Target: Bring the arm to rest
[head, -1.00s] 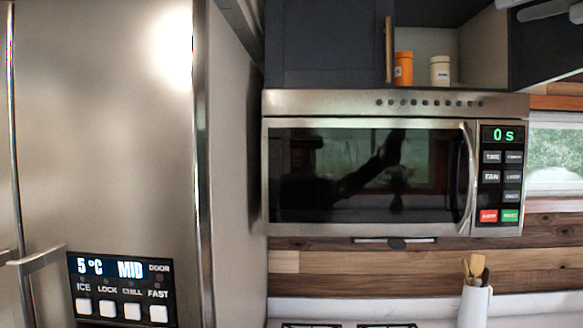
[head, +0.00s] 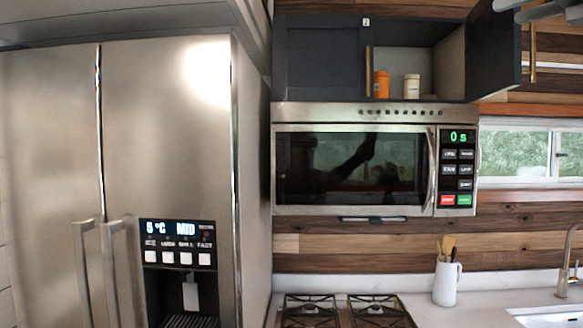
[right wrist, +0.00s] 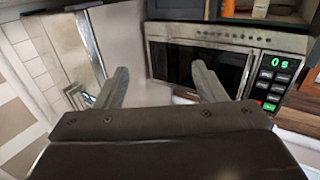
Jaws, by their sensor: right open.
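My right gripper (head: 507,10) shows only in part at the top right corner of the head view, raised near the open cabinet door. In the right wrist view the same gripper (right wrist: 160,70) has its two fingers spread well apart, with nothing between them. The microwave and the fridge side lie beyond the fingers, and I see no contact. My left gripper is in neither view.
A steel fridge (head: 170,120) stands at left. A shut microwave (head: 375,112) hangs over a gas hob (head: 345,312). Above it, an open cabinet door (head: 495,60) juts out beside an orange jar (head: 381,85) and a cream jar (head: 411,87). A utensil jug (head: 445,284) stands on the counter.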

